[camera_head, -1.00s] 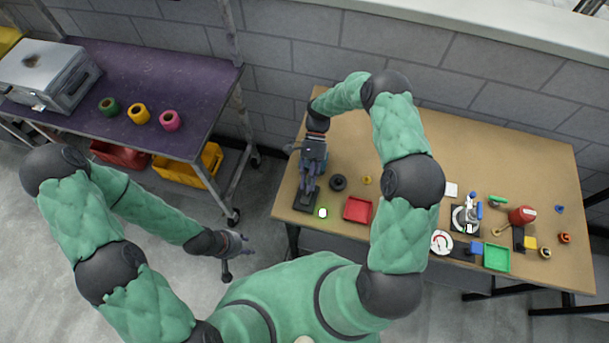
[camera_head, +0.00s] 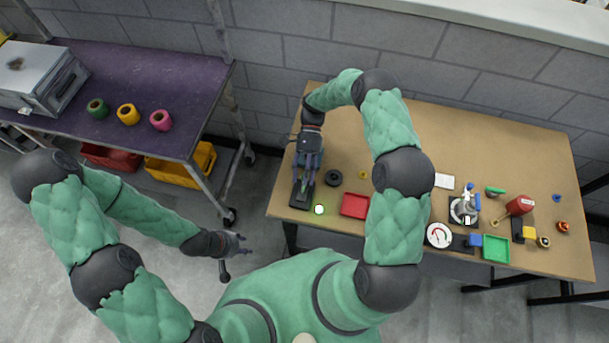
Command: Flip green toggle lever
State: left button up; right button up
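My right gripper (camera_head: 304,182) reaches down over a dark base plate (camera_head: 301,202) at the left end of the wooden table. Its fingers are over the plate and hide most of what stands there; I cannot make out a green lever under them or whether they touch it. A bright white lamp (camera_head: 319,210) with a green glow lies just right of the plate. A small green piece (camera_head: 495,190) lies among the parts at the right of the table. My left gripper (camera_head: 236,256) hangs left of the table with its fingers spread, empty and away from everything.
A black ring (camera_head: 333,178) and a red tray (camera_head: 354,205) are right of the plate. A gauge (camera_head: 439,235), a green tray (camera_head: 495,249) and a red tool (camera_head: 519,206) crowd the right side. A purple bench (camera_head: 150,75) stands at the left. The wooden table's back is clear.

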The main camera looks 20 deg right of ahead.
jog(key=v, duration=1.2)
jog(key=shift+r, duration=0.1)
dwell(0.4)
